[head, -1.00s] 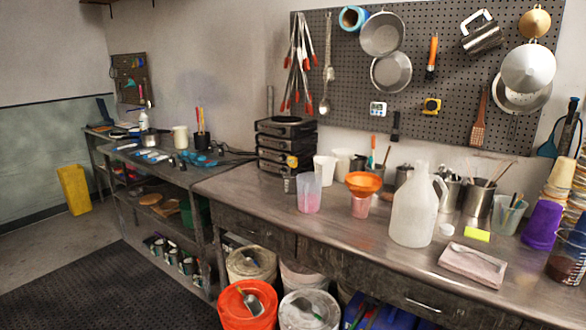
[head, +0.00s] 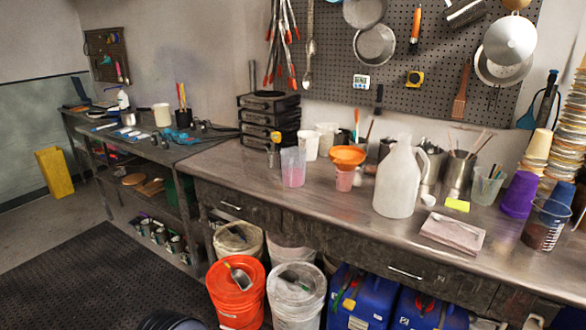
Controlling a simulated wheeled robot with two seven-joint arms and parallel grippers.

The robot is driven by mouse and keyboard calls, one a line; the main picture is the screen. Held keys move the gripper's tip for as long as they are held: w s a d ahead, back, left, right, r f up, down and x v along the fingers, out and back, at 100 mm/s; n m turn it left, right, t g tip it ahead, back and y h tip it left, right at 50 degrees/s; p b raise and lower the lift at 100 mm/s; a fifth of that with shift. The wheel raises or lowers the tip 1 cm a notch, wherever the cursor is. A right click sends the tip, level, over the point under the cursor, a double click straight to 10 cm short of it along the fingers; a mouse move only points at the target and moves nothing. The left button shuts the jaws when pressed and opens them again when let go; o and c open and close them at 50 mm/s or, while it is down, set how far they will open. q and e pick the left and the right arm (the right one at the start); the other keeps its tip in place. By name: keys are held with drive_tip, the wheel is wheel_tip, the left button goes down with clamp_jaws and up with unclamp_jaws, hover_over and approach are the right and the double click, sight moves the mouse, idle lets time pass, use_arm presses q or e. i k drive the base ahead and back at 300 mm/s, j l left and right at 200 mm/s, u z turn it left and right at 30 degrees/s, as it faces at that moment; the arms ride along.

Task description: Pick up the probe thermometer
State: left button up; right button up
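I cannot pick out the probe thermometer for certain. A small yellow-topped tool (head: 275,137) stands by the black stacked trays on the bench, too small to identify. A thin item lies on the folded pinkish cloth (head: 450,240) at the bench front, also unclear. A small white device with a display (head: 361,83) hangs on the pegboard. Neither of my grippers is in view.
The metal bench (head: 330,212) holds a white jug (head: 398,180), an orange funnel (head: 347,156), purple cups (head: 519,194) and a measuring beaker (head: 543,228). Buckets (head: 236,300) and blue cases (head: 356,305) stand below. Floor with a dark mat (head: 75,285) is open at left.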

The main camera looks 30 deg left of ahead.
sight(277, 137)
drive_tip(key=j+u, duration=0.1)
drive_tip(key=u, duration=0.6)
drive_tip(key=i+j+u, duration=0.15)
drive_tip(key=i+u, duration=0.25)
drive_tip(key=i+j+u, duration=0.1)
drive_tip(key=i+u, duration=0.45)
drive_tip(key=u, duration=0.2)
